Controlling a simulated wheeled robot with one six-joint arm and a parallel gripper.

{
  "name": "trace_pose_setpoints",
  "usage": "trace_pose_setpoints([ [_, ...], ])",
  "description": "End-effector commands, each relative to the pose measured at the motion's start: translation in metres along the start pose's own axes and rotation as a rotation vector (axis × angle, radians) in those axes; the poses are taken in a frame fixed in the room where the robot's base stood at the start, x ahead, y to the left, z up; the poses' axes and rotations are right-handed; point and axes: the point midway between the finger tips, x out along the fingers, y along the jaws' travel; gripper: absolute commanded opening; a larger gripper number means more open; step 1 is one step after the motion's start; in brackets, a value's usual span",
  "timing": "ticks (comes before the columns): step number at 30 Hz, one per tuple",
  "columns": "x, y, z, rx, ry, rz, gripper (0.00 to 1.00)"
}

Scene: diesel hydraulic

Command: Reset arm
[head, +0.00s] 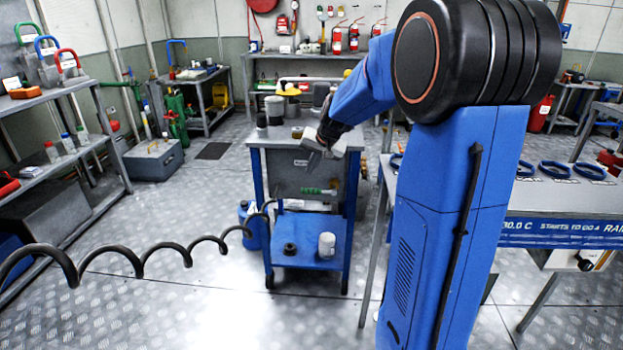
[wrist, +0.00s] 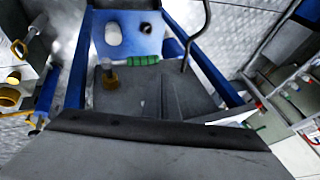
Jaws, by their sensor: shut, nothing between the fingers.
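My arm (head: 440,190) reaches from the right foreground over the blue cart (head: 257,195). My gripper (head: 313,143) is small in the head view, at the front edge of the cart's grey top. It is shut with nothing in it and points down and to the left. The fingertips are hard to make out against the grey panel. In the wrist view, a large grey slab with a dark edge (wrist: 160,150) fills the bottom; I cannot tell what it belongs to. Beyond it, a green-handled tool (wrist: 143,60) shows on the cart's grey panel.
The cart's blue lower shelf (head: 310,232) holds a white canister (head: 326,245) and a black ring (head: 290,249). A workbench (head: 540,198) with blue rings stands at the right. Shelves (head: 70,150) stand at the left. A black coiled hose (head: 135,255) crosses the open floor.

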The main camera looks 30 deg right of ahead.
Motion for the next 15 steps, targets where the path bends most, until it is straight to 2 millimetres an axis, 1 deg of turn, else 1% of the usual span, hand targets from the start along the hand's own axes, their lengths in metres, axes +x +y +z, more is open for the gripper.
trace_pose_setpoints([
  [1,-0.009,-0.003,0.000,-0.002,0.003,-0.001,0.00],
  [6,-0.029,-0.010,0.000,-0.002,0.003,-0.001,0.00],
  [10,-0.036,-0.013,0.001,0.000,0.000,0.000,0.00],
  [15,-0.039,-0.013,0.001,0.000,0.000,0.000,0.00],
])
